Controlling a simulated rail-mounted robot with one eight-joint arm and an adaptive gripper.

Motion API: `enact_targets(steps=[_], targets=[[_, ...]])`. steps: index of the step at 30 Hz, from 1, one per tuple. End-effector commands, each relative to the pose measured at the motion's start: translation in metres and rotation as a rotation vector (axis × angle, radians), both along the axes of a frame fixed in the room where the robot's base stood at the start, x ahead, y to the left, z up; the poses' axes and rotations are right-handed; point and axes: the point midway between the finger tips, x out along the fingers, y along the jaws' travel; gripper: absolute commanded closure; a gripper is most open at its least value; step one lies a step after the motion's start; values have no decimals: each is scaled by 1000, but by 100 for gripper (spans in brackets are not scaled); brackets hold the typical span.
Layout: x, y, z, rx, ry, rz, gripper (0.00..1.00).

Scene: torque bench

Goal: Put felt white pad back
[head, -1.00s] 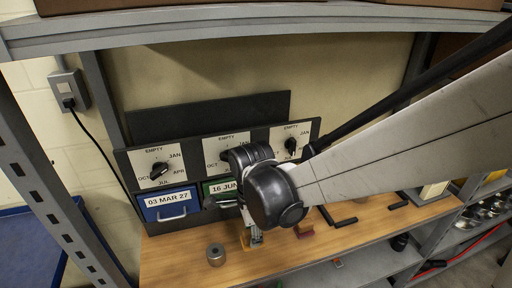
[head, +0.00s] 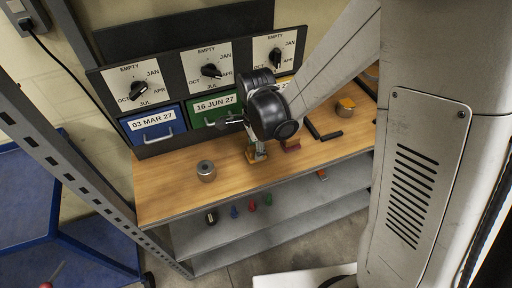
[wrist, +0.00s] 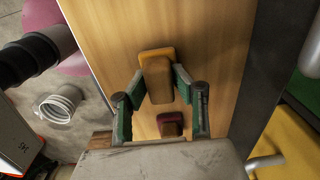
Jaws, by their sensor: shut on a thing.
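My gripper (head: 256,152) points down at the wooden bench top, in front of the green drawer. In the wrist view its green-lined fingers (wrist: 160,80) are closed against the two sides of a brown block with an orange end (wrist: 156,66). The block is at the bench surface; I cannot tell whether it touches the wood. A dark red block (wrist: 171,124) lies on the bench close by, and it also shows in the head view (head: 290,145), right of my gripper. I cannot make out a white felt pad in either view.
A grey metal cylinder (head: 206,171) stands on the bench to the left. Behind are a blue drawer (head: 153,126) and a green drawer (head: 214,107) under dial panels. Small coloured items lie on the lower shelf.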

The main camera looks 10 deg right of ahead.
Motion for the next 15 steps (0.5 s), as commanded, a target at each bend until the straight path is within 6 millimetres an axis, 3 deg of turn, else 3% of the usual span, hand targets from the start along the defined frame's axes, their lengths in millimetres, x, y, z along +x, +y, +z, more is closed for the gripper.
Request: enact_targets(steps=[10,11,15], targets=[[0,0,-4,0,0,0,100],[0,0,-3,0,0,0,74],[0,0,-2,0,0,0,57]])
